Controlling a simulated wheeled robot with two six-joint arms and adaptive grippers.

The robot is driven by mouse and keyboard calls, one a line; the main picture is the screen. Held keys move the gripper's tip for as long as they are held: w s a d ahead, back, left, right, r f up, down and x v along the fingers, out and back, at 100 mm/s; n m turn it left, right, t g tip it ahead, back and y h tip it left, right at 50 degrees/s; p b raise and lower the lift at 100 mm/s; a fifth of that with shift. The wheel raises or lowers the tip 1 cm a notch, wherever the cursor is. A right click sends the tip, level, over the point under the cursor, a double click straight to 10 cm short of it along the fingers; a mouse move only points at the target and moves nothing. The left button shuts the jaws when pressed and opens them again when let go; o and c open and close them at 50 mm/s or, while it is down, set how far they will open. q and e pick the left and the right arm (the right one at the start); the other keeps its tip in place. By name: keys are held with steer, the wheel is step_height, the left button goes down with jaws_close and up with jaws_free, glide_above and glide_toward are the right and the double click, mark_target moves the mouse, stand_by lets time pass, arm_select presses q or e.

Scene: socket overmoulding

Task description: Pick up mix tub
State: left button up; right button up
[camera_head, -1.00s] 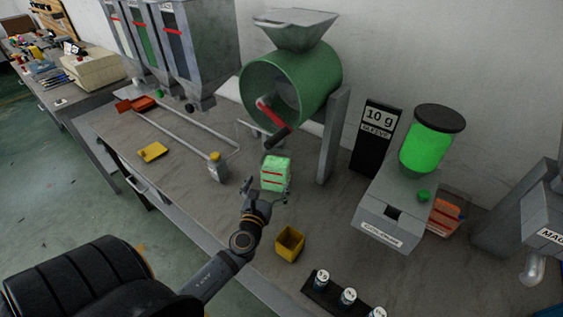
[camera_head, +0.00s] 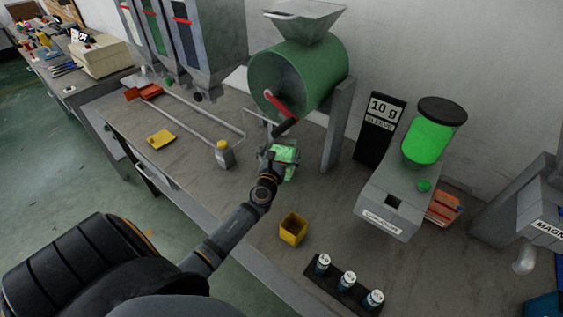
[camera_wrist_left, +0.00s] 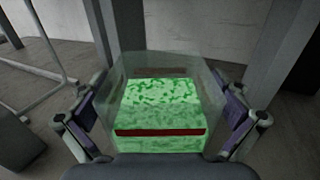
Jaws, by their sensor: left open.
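The mix tub (camera_head: 286,153) is a clear box filled with speckled green material and marked with a red line. It stands on the bench below the green drum. In the left wrist view the tub (camera_wrist_left: 160,105) sits in the middle, upright. My left gripper (camera_head: 277,157) is at the tub and hides part of it in the head view. In the left wrist view its open fingers (camera_wrist_left: 163,118) lie one on each side of the tub, and I cannot tell whether they touch it. My right gripper does not show.
The green drum (camera_head: 300,78) with a red-handled crank stands just behind the tub on grey posts. A yellow cup (camera_head: 293,229) is nearer the front, and a small bottle (camera_head: 224,154) is to the left. The colourant dispenser (camera_head: 394,200) is to the right.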

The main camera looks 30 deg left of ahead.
arm_select(q)
steer(key=shift+s+r, duration=0.1)
steer(key=shift+c, duration=0.8)
steer(key=c, duration=1.5)
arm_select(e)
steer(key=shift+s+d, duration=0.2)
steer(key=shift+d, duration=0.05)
arm_select(q)
step_height(320, 180, up, 3)
steer(key=shift+r+p, duration=0.1)
steer(key=shift+p, duration=0.95)
steer(key=b+v, duration=0.1)
steer(key=v, duration=0.5)
steer(key=b+v, duration=0.1)
steer(key=v, duration=0.5)
steer(key=b+v, duration=0.2)
steer(key=v, duration=0.4)
steer(key=shift+r, duration=0.25)
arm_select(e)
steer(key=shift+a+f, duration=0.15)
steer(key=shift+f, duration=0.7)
